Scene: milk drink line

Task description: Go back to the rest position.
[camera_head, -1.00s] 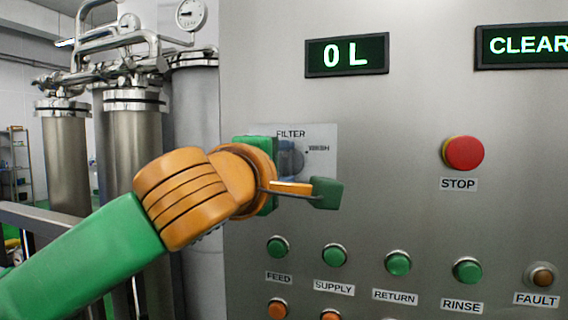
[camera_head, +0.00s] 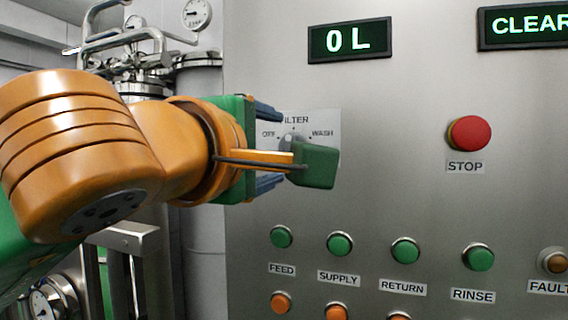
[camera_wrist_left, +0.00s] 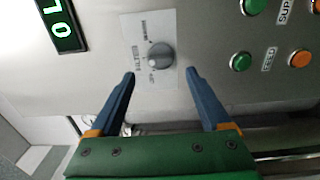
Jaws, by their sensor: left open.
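My left gripper (camera_head: 281,148) is in front of the filter plate in the head view, its blue fingers spread and empty. It also shows in the left wrist view (camera_wrist_left: 160,73), with its open fingers pointing towards the panel. The grey round filter knob (camera_wrist_left: 161,55) sits on a pale plate (camera_wrist_left: 143,25) beyond the fingertips, with a visible gap to them. In the head view the knob (camera_head: 291,138) is partly hidden behind the gripper; the words OFF and WASH show on either side. My right gripper is not in view.
The steel panel (camera_head: 420,180) carries a red STOP button (camera_head: 470,133), several green and orange buttons below, and displays reading "0 L" (camera_head: 349,39) and "CLEAR" (camera_head: 528,27). Steel pipes and gauges (camera_head: 197,14) stand at the left behind my arm. The space before the panel's right side is clear.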

